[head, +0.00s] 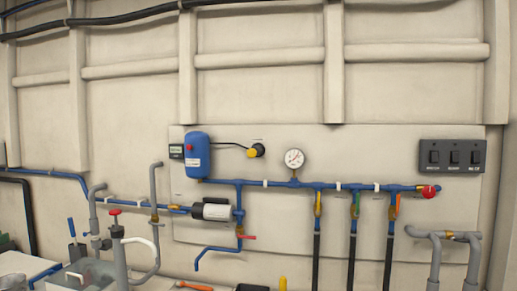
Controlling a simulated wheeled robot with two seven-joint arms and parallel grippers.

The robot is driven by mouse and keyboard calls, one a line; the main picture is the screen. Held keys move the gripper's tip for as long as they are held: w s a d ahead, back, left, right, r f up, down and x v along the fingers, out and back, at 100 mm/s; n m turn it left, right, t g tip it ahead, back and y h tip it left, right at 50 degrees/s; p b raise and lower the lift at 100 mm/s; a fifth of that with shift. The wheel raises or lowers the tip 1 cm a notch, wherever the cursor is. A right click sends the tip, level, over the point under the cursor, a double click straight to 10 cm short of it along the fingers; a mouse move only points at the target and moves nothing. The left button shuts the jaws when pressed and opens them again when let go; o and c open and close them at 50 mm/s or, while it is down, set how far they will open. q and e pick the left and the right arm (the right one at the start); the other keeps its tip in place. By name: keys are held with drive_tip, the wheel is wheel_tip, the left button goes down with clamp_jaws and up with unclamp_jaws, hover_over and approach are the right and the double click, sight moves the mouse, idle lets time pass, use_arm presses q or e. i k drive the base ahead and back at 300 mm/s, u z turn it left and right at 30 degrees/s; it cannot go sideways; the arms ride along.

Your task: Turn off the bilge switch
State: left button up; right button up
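A dark switch panel (452,156) is mounted on the wall board at the far right in the head view. It carries three black rocker switches side by side: a left one (433,157), a middle one (454,157) and a right one (475,157). Each has a small white label below it. The labels are too small to read surely, so I cannot tell which is the bilge switch. I also cannot tell the on or off position of the switches. Neither of my grippers is in view.
Below the panel, a blue pipe (330,186) with a red knob (429,192) and several coloured valve handles runs along the board. A gauge (294,158), blue tank (197,155) and pump (212,211) are to the left. Grey pipes (444,236) rise at lower right. The panel front is unobstructed.

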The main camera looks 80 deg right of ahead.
sight(476, 156)
drive_tip(key=i, duration=0.45)
drive_tip(key=z, duration=4.05)
